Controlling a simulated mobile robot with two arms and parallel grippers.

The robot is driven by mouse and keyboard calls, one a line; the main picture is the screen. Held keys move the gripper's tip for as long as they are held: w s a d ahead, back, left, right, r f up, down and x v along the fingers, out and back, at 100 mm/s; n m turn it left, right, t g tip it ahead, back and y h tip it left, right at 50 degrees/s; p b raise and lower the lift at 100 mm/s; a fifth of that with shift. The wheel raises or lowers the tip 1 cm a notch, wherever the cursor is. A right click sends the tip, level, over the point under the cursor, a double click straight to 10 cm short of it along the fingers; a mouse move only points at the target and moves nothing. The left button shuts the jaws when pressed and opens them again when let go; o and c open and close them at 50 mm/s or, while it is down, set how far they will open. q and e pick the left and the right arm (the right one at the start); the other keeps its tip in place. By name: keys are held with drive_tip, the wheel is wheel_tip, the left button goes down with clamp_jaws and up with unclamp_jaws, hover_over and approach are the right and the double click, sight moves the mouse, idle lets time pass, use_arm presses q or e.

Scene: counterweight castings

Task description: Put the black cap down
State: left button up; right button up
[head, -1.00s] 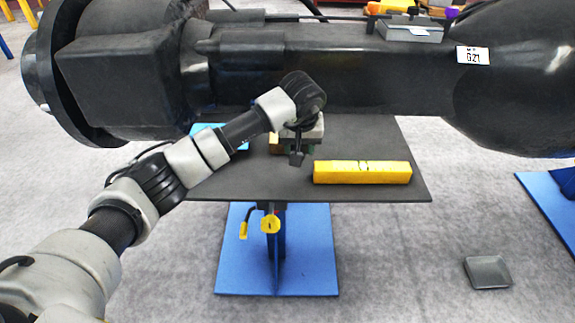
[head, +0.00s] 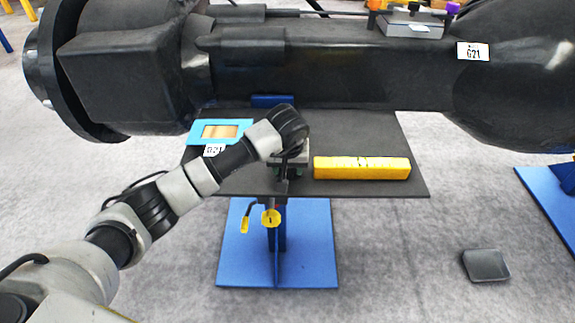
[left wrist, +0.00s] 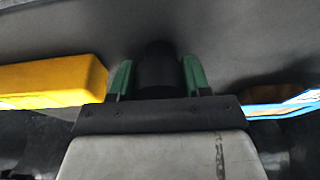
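The black cap (left wrist: 158,68) is a dark cylinder between the green fingers of my left gripper (left wrist: 158,78) in the left wrist view. The fingers are close against its two sides, and I see no clear gap. In the head view my left gripper (head: 286,172) points down over the near part of the dark grey table (head: 350,135), left of the yellow block. The cap is small and dark there, hard to tell from the gripper. Whether its underside touches the table cannot be told. My right gripper is not in view.
A long yellow block (head: 362,168) lies close to the right of my left gripper. A light-blue frame (head: 244,133) with a tan middle lies to the left. A large black casting (head: 330,65) spans behind the table. A grey tray (head: 486,265) lies on the floor.

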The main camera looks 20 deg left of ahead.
use_arm(q)
drive_tip(key=o, duration=0.3)
drive_tip(key=b+v, duration=0.1)
drive_tip(key=v, duration=1.1)
